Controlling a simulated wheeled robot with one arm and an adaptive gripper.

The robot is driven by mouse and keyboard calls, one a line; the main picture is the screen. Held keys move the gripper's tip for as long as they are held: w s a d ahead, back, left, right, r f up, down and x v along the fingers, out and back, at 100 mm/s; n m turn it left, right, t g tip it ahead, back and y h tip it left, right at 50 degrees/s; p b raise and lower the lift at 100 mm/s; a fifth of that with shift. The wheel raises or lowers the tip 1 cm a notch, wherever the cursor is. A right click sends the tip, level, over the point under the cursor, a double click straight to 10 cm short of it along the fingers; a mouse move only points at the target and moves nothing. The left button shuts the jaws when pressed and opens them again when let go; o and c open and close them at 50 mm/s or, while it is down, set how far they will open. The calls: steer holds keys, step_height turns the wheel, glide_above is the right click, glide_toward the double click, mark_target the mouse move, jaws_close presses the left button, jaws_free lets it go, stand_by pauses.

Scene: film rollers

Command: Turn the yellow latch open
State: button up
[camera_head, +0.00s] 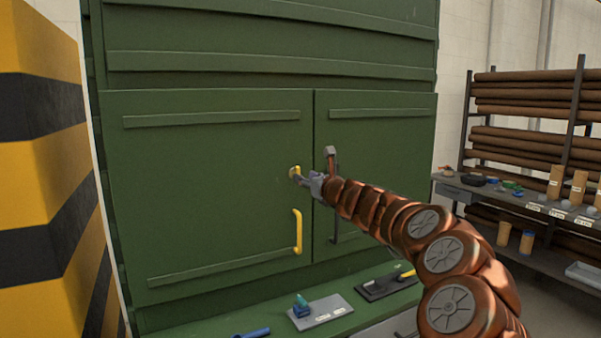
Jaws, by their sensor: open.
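The yellow latch (293,171) is a small yellow piece on the left door of the green cabinet, near that door's right edge. My gripper (298,178) is at the latch, with its fingertips overlapping it in the picture and hiding part of it. The fingers are open. I cannot tell whether they touch the latch. A yellow handle (298,232) stands upright on the same door, below the latch. The left door (210,190) and the right door (380,150) both look closed.
A dark handle (331,158) is on the right door, close to my gripper. A green ledge (260,325) below holds a grey plate (320,312), a black tray (386,288) and a blue tool (252,333). A striped pillar (40,170) stands left; shelves with rolls (530,90) stand right.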

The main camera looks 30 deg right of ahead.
mark_target(298, 171)
steer(key=shift+m+h, duration=0.3)
steer(key=shift+m, duration=0.2)
steer(key=shift+w+d+f+p, duration=0.1)
steer(key=shift+w+d+p, duration=0.35)
steer(key=shift+w, duration=0.8)
steer(key=shift+w+d+p, duration=0.3)
steer(key=shift+w+p, duration=0.15)
steer(key=shift+w, duration=0.85)
steer(key=shift+w+d+f+p, duration=0.1)
steer(key=shift+w+d+p, duration=0.35)
steer(key=shift+w, duration=0.8)
jaws_close()
